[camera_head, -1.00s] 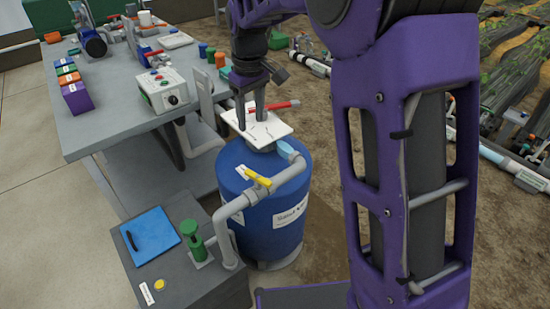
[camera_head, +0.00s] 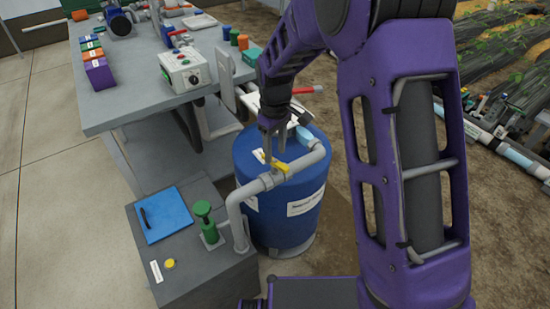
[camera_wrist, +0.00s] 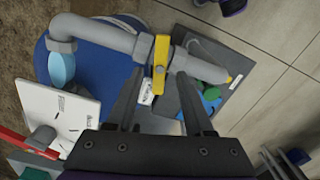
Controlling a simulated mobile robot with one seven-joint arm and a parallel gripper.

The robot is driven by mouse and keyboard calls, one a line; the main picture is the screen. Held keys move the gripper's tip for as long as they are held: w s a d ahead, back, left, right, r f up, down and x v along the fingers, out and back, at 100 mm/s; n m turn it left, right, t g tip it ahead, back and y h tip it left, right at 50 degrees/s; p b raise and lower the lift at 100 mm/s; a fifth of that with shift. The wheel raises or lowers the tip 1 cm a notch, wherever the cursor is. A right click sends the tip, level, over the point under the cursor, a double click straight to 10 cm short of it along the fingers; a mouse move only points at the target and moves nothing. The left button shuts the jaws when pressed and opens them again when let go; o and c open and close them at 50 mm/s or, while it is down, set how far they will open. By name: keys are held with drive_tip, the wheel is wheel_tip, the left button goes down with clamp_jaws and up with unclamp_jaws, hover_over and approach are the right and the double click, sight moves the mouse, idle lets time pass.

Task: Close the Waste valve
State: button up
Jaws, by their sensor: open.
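A valve with a yellow lever handle (camera_head: 275,163) sits on the grey pipe (camera_head: 300,165) above the blue tank (camera_head: 300,228). In the wrist view the yellow handle (camera_wrist: 161,62) lies across the pipe (camera_wrist: 105,33). A small white tag (camera_wrist: 146,92) hangs by it; its text is too small to read. My gripper (camera_head: 274,145) points down just above the handle. In the wrist view its open fingers (camera_wrist: 160,78) appear on either side of the handle, with gaps to both. Whether the tips reach handle height, I cannot tell.
A white panel (camera_wrist: 58,102) and a red lever (camera_wrist: 22,142) are close to my gripper. A workbench (camera_head: 130,110) stands behind.

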sight(275, 165)
drive_tip(key=shift+f, duration=1.3)
clamp_jaws()
